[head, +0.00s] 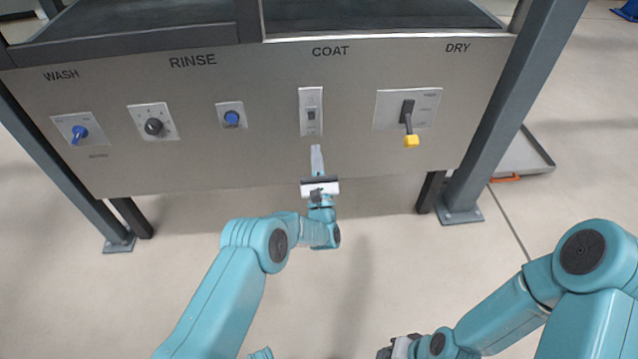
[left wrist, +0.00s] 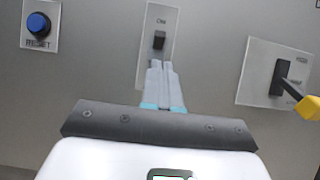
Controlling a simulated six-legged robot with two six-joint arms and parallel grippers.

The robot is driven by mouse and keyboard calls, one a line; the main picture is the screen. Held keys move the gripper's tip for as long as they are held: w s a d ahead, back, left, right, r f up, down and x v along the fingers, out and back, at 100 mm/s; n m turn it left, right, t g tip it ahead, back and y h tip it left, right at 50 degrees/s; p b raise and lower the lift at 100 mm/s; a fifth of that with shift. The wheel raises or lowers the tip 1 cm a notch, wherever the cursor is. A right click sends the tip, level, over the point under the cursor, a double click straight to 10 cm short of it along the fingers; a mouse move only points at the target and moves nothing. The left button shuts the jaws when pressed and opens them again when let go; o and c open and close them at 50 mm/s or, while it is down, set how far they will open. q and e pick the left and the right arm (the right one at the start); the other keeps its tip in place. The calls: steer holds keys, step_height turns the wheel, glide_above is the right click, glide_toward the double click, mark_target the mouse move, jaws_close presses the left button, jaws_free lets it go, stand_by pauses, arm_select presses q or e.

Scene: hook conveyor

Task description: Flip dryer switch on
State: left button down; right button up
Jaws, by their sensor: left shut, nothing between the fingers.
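The dryer switch (head: 408,112) is a dark lever with a yellow tip on a light plate under the DRY label, at the right of the grey panel (head: 270,165). The lever hangs downward in the head view. It also shows at the right edge of the left wrist view (left wrist: 283,82). My left gripper (head: 316,150) is shut and empty, just below the coat switch plate (head: 311,92). In the left wrist view its fingertips (left wrist: 160,68) overlap the lower part of that plate; contact cannot be told. My right gripper (head: 395,350) is low at the bottom edge, its fingers not clearly visible.
A blue key-like switch (head: 79,134), a black knob (head: 153,126) and a blue button (head: 232,117) sit left on the panel. Frame posts (head: 500,120) flank it. A grey tray (head: 525,155) lies behind the right post. The floor below is clear.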

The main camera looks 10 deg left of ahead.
arm_select(q)
steer(key=p+v, duration=0.4)
steer(key=v, duration=0.6)
steer(key=shift+s+p, duration=0.35)
steer(key=shift+p, duration=0.05)
steer(key=shift+f, duration=0.1)
